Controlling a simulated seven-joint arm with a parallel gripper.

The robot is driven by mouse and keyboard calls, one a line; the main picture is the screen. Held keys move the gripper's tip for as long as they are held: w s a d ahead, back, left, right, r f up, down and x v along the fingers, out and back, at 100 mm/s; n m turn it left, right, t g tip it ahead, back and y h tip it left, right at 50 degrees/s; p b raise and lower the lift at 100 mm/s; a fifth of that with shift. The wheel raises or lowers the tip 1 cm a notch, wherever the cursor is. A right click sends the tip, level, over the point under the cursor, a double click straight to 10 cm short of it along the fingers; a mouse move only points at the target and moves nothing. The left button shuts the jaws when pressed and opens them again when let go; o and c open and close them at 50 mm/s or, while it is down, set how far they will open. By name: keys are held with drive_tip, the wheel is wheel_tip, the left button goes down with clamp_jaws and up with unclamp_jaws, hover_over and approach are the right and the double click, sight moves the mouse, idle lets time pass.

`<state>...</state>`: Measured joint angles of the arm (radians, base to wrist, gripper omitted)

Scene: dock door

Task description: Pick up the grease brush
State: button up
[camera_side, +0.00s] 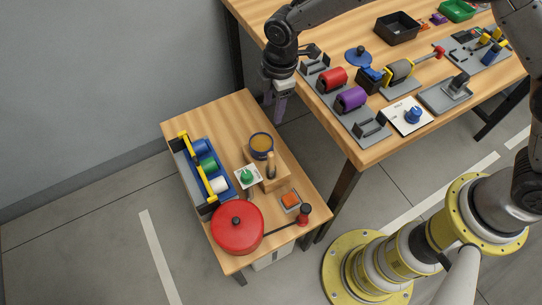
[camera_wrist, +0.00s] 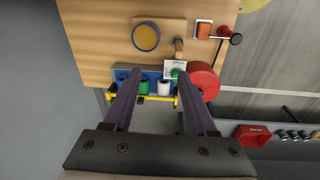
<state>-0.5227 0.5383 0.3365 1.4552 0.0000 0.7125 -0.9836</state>
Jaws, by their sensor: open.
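What looks like the grease brush (camera_side: 271,160) is a wooden handle standing upright at a wooden block (camera_side: 272,182) on the small side table. It also shows in the wrist view (camera_wrist: 179,47), right of a round tin; its bristles cannot be seen. The tin (camera_side: 261,144) has a blue rim and a yellowish inside, and shows in the wrist view (camera_wrist: 146,37). My gripper (camera_side: 274,112) is open and empty, above the back right edge of the small table, away from the handle. In the wrist view the two fingers (camera_wrist: 158,80) are spread wide.
A blue rack (camera_side: 203,163) with coloured rolls and a yellow bar, a green button (camera_side: 246,177), a red round pot (camera_side: 237,228), an orange switch (camera_side: 290,199) and a red-tipped lever (camera_side: 304,212) crowd the small table. A larger workbench (camera_side: 345,140) stands to the right.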

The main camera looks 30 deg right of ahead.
drive_tip(key=g, duration=0.1)
hover_over(271, 159)
wheel_tip(271, 159, down, 6)
drive_tip(key=shift+n+h, duration=0.3)
drive_tip(key=shift+n, duration=0.1)
drive_tip(key=f, duration=0.7)
drive_tip(key=shift+w+d+f, duration=0.1)
drive_tip(key=shift+w+d, duration=0.25)
drive_tip(key=shift+w+a+f, duration=0.1)
drive_tip(key=shift+f, duration=2.75)
clamp_jaws()
